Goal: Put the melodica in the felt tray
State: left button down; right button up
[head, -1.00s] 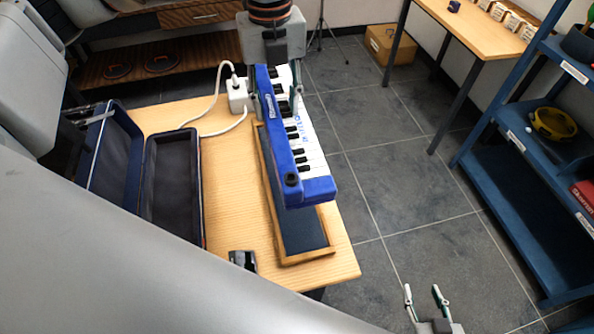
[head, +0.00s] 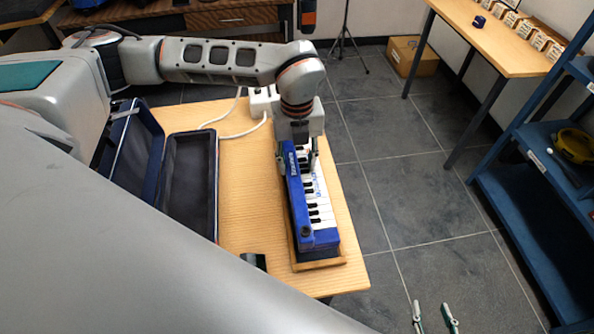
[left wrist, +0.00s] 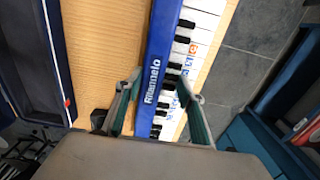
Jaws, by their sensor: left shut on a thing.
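The blue melodica (head: 303,212) with white and black keys lies lengthwise over the wooden-rimmed felt tray (head: 328,265) on the table, covering most of it. It looks low, at the level of the rim; whether it rests on the felt is hidden. My left gripper (head: 299,158) comes from above and is shut across the melodica's middle. In the left wrist view the green-padded fingers straddle the melodica (left wrist: 160,60) beside its lettering. My right gripper (head: 431,306) shows only its spread, empty fingertips at the bottom edge, over the floor.
An open dark-blue case (head: 190,185) lies left of the tray on the wooden table (head: 243,205). A white power strip (head: 262,100) with cable is behind. A small dark object (head: 253,261) sits at the front edge. A blue shelf (head: 540,200) stands at right.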

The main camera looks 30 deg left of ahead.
aim_at(297, 164)
pick_arm(q)
jog(key=shift+f, duration=1.95)
jog(key=shift+f, duration=0.1)
jog(key=c, duration=1.3)
grip_release()
jog(key=shift+f, duration=0.1)
notch_tip(297, 164, up, 12)
jog(key=shift+r+b, duration=0.2)
jog(key=shift+b, duration=0.15)
jog(key=shift+s+f, duration=0.1)
